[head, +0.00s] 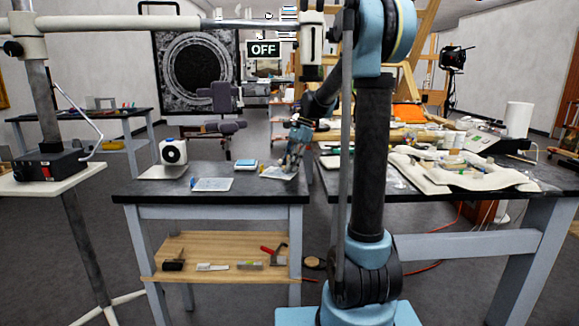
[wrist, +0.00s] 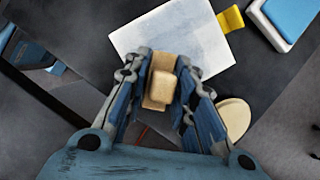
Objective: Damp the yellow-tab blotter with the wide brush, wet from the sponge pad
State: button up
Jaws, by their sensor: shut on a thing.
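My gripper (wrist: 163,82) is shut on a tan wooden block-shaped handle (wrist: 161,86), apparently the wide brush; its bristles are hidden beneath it. The white blotter with a yellow tab (wrist: 150,33) lies just past the brush in the wrist view, a faint greyish tone on its middle. I cannot tell whether the brush touches it. In the head view my gripper (head: 295,150) is low over the right end of the small dark table, at the blotter (head: 275,173). The blue sponge pad in a white tray (wrist: 291,16) is beyond the tab; it also shows in the head view (head: 245,164).
Another pale sheet (head: 212,185) lies on the dark table (head: 150,186), front of centre. A white boxy device with a black round face (head: 173,152) stands at left. A cluttered bench (head: 450,190) is at right. A wooden shelf (head: 215,275) below holds tools.

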jog(key=shift+w+d, duration=0.35)
jog(key=shift+w, duration=0.5)
jog(key=shift+w+d, duration=0.35)
jog(key=shift+w, duration=0.45)
jog(key=shift+r, duration=2.95)
jog(key=shift+r, duration=0.1)
notch_tip(320, 180, up, 3)
jog(key=shift+f, duration=0.1)
